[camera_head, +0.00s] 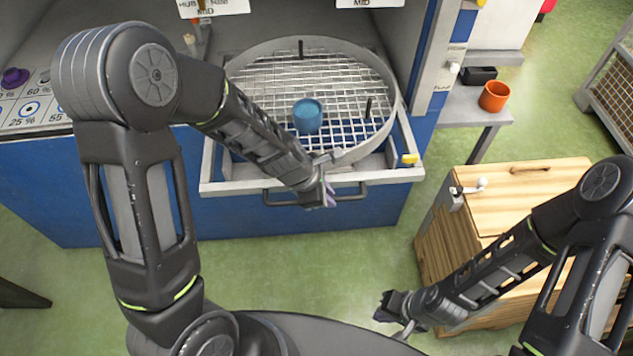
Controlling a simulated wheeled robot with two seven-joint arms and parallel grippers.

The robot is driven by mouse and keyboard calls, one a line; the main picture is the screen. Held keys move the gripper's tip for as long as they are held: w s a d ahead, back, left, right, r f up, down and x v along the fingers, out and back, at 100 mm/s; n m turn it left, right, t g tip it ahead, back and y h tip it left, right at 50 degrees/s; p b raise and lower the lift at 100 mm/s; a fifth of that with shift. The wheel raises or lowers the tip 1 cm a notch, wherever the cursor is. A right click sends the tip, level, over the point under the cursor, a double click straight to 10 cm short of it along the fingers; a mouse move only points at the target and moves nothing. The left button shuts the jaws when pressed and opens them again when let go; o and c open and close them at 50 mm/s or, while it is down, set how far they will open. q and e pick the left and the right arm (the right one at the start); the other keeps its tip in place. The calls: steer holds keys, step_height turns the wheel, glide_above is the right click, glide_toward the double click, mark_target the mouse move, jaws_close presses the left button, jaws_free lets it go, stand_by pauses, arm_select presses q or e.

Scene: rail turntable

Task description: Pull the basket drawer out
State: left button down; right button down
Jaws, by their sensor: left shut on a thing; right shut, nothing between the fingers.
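The basket drawer (405,174) is a grey metal frame at the front of the blue cabinet. It carries a round wire-mesh basket (265,85) with a blue cup-like object (308,116) in it. A dark bar handle (352,194) runs along the drawer's front. My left gripper (328,200) is at the middle of this handle and shut on it; the fingers hide part of the bar. My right gripper (388,312) is shut and empty, low over the green floor to the left of the wooden cabinet.
A wooden cabinet (525,175) stands at the right. A grey side shelf (462,106) holds an orange cup (494,96) and a black box (478,76). A wire rack (612,92) is at the far right. The green floor (310,265) before the drawer is clear.

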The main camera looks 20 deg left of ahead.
arm_select(q)
steer(key=shift+s+d, duration=0.1)
steer(key=shift+s, duration=0.15)
steer(key=c, duration=1.4)
jaws_free()
steer(key=p+v, duration=0.3)
steer(key=v, duration=0.4)
steer(key=shift+r, duration=0.3)
steer(key=shift+s, duration=0.2)
